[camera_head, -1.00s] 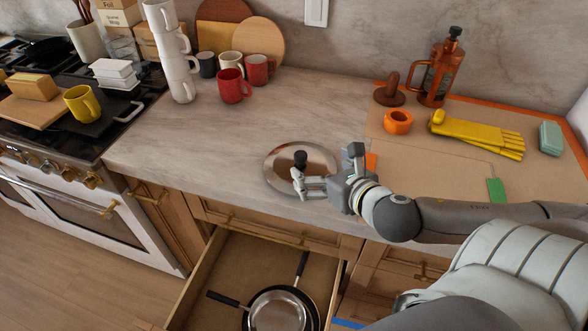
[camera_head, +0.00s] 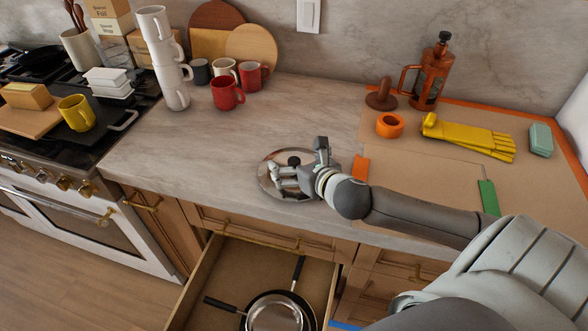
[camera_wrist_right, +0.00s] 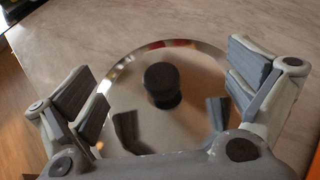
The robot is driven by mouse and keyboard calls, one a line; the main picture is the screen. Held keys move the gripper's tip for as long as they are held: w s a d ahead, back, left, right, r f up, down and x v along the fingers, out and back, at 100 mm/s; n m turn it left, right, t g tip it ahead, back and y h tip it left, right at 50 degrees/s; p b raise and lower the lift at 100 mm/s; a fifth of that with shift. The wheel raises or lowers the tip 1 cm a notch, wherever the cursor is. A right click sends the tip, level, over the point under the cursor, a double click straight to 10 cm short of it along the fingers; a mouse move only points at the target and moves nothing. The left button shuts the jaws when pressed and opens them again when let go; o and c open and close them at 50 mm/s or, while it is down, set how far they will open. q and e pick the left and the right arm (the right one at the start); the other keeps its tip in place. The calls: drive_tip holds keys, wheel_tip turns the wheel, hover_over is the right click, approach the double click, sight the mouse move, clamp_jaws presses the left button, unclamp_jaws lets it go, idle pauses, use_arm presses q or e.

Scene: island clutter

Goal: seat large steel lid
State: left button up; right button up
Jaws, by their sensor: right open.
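The large steel lid (camera_head: 268,178) lies flat on the counter near its front edge, round and shiny with a black knob. In the right wrist view the lid (camera_wrist_right: 205,68) shows its black knob (camera_wrist_right: 162,84) between my open fingers. My right gripper (camera_head: 287,174) is open over the lid, its fingers on either side of the knob and holding nothing. In the wrist view the right gripper (camera_wrist_right: 165,90) has its two fingers wide apart. Pans (camera_head: 277,312) with black handles lie in the open drawer below. My left gripper is not in view.
The open drawer (camera_head: 190,300) juts out below the counter. Stacked white mugs (camera_head: 172,85) and a red mug (camera_head: 226,92) stand behind left. A French press (camera_head: 432,75), orange roll (camera_head: 390,125) and yellow gloves (camera_head: 470,137) are at right. The counter left of the lid is clear.

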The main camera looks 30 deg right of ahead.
drive_tip(key=shift+w+f, duration=0.25)
drive_tip(key=shift+w, duration=0.3)
drive_tip(key=shift+s, duration=0.15)
drive_tip(key=c, duration=1.3)
drive_tip(key=shift+f, duration=0.15)
clamp_jaws()
